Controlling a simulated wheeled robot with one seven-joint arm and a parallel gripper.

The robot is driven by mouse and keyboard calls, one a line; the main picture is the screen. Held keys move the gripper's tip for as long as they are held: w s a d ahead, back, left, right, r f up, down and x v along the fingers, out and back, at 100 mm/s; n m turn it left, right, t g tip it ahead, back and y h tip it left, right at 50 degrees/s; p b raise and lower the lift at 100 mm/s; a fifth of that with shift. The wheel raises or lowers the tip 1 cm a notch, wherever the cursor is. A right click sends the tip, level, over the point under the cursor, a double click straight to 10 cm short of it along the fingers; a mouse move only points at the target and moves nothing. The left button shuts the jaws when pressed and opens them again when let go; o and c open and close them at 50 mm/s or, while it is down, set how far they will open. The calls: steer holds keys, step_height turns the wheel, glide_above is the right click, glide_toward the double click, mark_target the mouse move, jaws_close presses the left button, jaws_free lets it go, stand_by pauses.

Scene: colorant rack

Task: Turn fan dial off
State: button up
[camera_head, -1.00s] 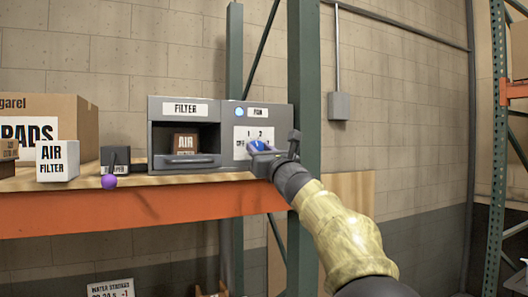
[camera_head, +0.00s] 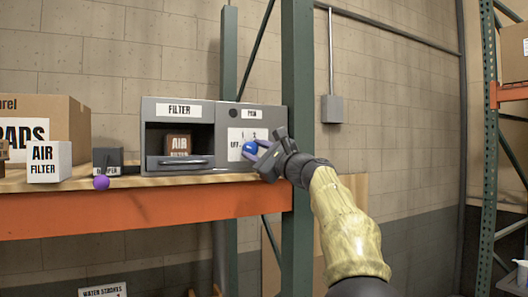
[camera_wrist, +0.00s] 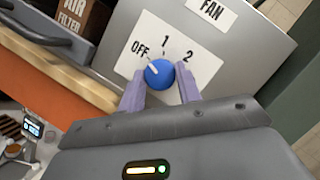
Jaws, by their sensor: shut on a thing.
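The fan dial is a round blue knob (camera_wrist: 159,74) on a white label marked OFF, 1 and 2. It sits on the front of the grey fan box (camera_head: 270,118). Its white pointer mark is turned up and left, toward OFF. My gripper (camera_wrist: 160,78) has one purple finger on each side of the dial and is shut on it. In the head view my gripper (camera_head: 264,158) reaches the dial (camera_head: 250,148) from the right and covers part of the label. The small round lamp (camera_head: 233,113) beside the FAN sign is dark.
Left of the fan panel is a FILTER bay (camera_head: 178,111) holding a brown air filter box (camera_head: 178,144). A white air filter box (camera_head: 49,161), a damper lever with a purple ball (camera_head: 101,183) and a carton stand further left. A green rack post (camera_head: 297,80) is close on the right.

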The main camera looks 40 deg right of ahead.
steer(key=shift+n+y, duration=0.4)
steer(key=shift+n, duration=0.1)
steer(key=shift+g, duration=0.3)
steer(key=o, duration=1)
steer(key=shift+s, duration=0.1)
steer(key=shift+f, duration=0.1)
steer(key=shift+s+d+f+b, duration=0.15)
steer(key=shift+s+b, duration=0.15)
steer(key=shift+b, duration=0.15)
steer(key=b+v, duration=0.9)
steer(key=v, duration=0.7)
steer(key=shift+s, duration=0.25)
